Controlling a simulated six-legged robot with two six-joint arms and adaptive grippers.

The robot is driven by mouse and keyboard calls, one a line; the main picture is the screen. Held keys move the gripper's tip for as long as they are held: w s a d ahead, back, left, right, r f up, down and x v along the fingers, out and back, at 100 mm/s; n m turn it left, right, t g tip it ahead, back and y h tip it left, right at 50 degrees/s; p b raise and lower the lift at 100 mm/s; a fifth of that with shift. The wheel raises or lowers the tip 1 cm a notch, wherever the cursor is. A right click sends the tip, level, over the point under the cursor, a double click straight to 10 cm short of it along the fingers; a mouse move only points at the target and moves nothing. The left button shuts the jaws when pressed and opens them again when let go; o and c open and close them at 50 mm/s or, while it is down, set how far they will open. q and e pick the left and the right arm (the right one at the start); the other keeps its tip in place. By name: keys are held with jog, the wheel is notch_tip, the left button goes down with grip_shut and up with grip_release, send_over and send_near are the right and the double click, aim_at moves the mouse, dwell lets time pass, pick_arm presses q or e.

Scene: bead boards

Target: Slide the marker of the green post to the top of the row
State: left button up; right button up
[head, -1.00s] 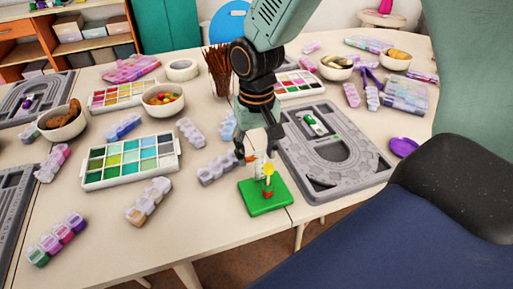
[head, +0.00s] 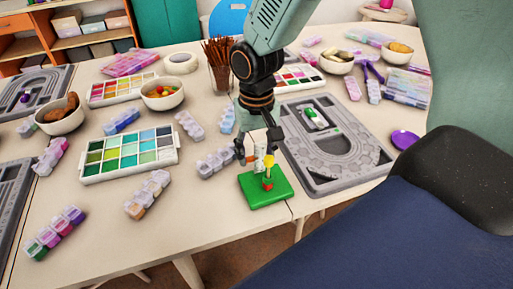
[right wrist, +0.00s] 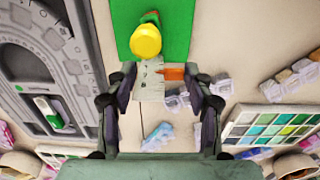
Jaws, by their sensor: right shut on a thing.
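A green base (head: 258,192) stands on the table near its front edge. Its upright post carries a red piece (head: 267,184) low down and a yellow knob (head: 268,160) on top. The right wrist view shows the knob (right wrist: 146,41) and the green base (right wrist: 178,25) just beyond the fingertips. My right gripper (head: 259,157) is beside the post, fingers pointing down. In the right wrist view it (right wrist: 155,92) is shut on a pale flat piece (right wrist: 150,82), with an orange part (right wrist: 173,73) at its side. I cannot tell how this piece joins the post. My left gripper is not in view.
A grey bead board (head: 335,180) lies right of the base. Clear bead boxes (head: 215,163) and a paint palette (head: 128,157) lie to the left. A cup of brown sticks (head: 219,70) stands behind. Bare table (head: 205,220) lies left of the base.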

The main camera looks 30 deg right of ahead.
jog(key=shift+f+b, duration=0.3)
jog(key=shift+f, duration=0.5)
jog(key=o, duration=1.2)
notch_tip(320, 180, up, 12)
jog(key=shift+r, duration=0.1)
